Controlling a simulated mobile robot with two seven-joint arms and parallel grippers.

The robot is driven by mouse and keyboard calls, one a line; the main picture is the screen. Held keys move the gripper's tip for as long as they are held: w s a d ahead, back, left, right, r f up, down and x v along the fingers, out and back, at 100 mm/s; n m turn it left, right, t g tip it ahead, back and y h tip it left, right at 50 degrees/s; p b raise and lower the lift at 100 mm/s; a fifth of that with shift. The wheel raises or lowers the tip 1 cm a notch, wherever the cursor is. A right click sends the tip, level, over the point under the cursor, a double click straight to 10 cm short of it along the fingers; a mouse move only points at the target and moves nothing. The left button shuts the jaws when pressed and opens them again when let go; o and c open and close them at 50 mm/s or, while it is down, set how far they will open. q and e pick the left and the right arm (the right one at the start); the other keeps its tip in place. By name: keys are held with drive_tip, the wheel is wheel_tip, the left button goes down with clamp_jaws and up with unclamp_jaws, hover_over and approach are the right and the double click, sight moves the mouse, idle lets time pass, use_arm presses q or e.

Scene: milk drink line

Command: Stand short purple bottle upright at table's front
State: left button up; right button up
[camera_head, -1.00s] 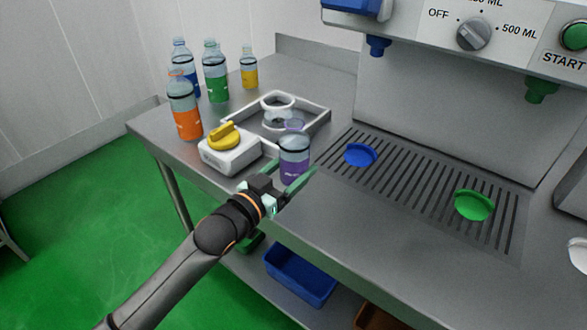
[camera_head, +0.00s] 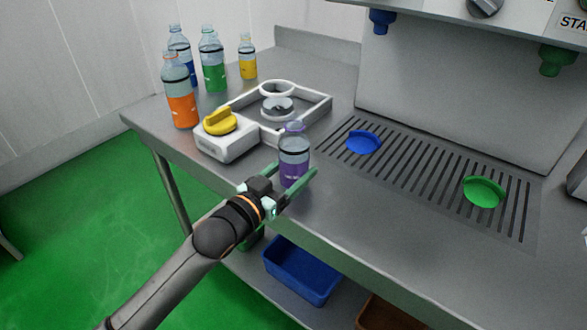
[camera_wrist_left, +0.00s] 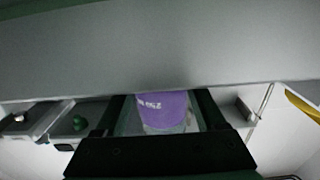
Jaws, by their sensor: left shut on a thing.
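The short purple bottle (camera_head: 293,172) is clear on top with purple in its lower part. It stands upright at the table's front side, close to the white frame. My left gripper (camera_head: 299,178) is shut on it, with a green finger on each side of its lower body. In the left wrist view the bottle's purple part (camera_wrist_left: 163,110) shows between the fingers, its label upside down. I cannot tell whether its base touches the grey table (camera_head: 340,210). My right gripper is not in view.
Orange (camera_head: 181,108), green (camera_head: 214,78), blue and yellow bottles stand at the back left. The front right is clear.

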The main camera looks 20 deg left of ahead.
sight(285, 179)
use_arm(q)
drive_tip(key=shift+f, duration=0.15)
drive_tip(key=o, duration=1.3)
drive_tip(key=shift+p+v, duration=0.8)
drive_tip(key=shift+v, duration=0.8)
drive_tip(key=p+v, duration=0.2)
drive_tip(key=v, duration=0.6)
drive_tip(key=shift+w, duration=0.1)
